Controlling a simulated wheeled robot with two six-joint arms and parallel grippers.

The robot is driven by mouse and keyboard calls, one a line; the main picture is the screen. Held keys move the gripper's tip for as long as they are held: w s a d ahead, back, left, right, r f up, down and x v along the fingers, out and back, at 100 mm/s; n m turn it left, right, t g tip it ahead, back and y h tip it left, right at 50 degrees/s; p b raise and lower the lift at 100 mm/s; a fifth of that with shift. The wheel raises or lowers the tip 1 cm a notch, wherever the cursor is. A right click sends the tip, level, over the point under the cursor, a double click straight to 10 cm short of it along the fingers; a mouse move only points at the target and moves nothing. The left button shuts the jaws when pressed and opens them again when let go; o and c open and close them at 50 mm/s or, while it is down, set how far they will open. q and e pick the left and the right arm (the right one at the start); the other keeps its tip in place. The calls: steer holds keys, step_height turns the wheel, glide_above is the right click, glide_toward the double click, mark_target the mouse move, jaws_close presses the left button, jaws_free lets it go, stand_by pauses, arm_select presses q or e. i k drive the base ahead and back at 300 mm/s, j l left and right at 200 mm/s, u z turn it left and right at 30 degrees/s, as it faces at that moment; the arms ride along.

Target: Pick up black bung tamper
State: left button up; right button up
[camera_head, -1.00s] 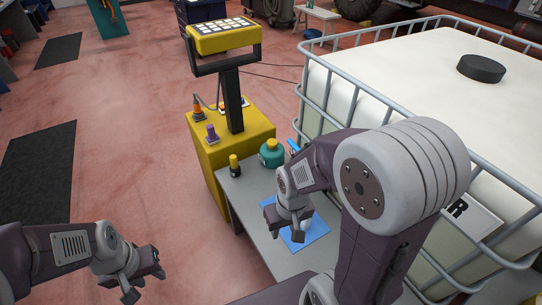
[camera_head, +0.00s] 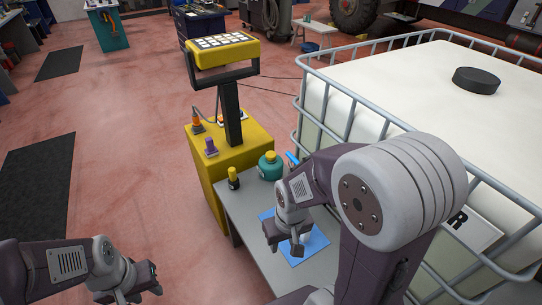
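A small black upright piece with a yellow top (camera_head: 233,178) stands at the far left corner of the grey table; I cannot tell for sure whether it is the black bung tamper. My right gripper (camera_head: 285,243) points down over the blue mat (camera_head: 312,246), nearer to me than that piece and apart from it. Its fingers look spread, with nothing visible between them. My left gripper (camera_head: 130,291) hangs over the floor at the lower left, away from the table; its finger gap is unclear. My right arm hides part of the table.
A teal jar with a yellow cap (camera_head: 270,166) stands on the grey table (camera_head: 248,222). A yellow console (camera_head: 210,172) with a screen post adjoins it. A large caged white tank (camera_head: 400,92) with a black lid (camera_head: 477,80) fills the right. The floor at left is open.

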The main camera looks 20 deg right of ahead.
mark_target(233, 182)
steer(key=i+j+z, duration=0.25)
steer(key=i+j, duration=0.25)
steer(key=i, duration=0.25)
steer(key=i+j+z, duration=0.2)
steer(key=i+j, duration=0.45)
steer(key=i, duration=0.1)
